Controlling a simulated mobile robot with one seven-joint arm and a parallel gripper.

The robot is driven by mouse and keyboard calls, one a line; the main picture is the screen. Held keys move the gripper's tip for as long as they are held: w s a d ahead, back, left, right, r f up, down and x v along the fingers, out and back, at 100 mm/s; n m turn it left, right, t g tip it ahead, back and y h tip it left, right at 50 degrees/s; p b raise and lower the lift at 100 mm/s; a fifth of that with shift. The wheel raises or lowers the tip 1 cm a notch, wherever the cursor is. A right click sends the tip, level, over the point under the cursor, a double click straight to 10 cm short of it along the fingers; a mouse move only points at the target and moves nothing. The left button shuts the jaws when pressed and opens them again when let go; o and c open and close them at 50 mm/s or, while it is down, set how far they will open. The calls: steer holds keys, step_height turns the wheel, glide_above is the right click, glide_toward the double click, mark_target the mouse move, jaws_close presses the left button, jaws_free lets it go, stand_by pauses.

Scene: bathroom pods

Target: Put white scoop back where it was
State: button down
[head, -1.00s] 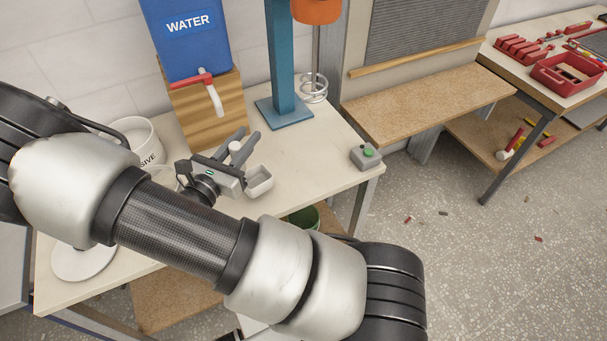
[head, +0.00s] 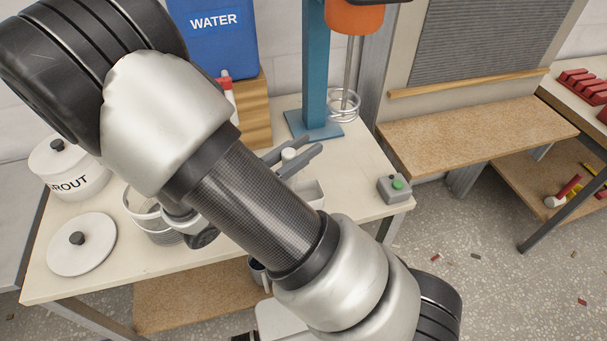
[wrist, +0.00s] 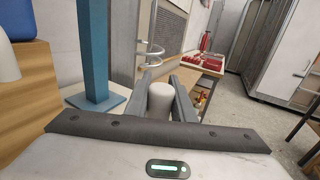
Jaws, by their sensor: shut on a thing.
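The white scoop shows in the head view with its square cup (head: 315,192) to the right of my arm and its round handle (head: 289,154) higher up. My gripper (head: 292,158) is shut on this handle, one dark finger on each side. In the wrist view the white handle (wrist: 160,98) stands between the two fingers of my gripper (wrist: 169,98); the cup is hidden there. The scoop is over the worktable (head: 365,180); I cannot tell whether it touches the top. An open white tub (head: 140,208) stands behind my arm, partly hidden.
A lidded grout tub (head: 70,170) and a loose white lid (head: 82,245) are at the table's left. A blue water tank (head: 215,45) on a wooden block and a blue mixer stand (head: 315,128) are at the back. A green-button box (head: 395,188) sits at the right corner.

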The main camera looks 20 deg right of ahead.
steer(key=shift+f, duration=2.35)
steer(key=shift+b, duration=0.3)
steer(key=shift+f, duration=0.2)
steer(key=c, duration=1.5)
jaws_free()
steer(key=v, duration=1.2)
steer(key=shift+r, duration=0.15)
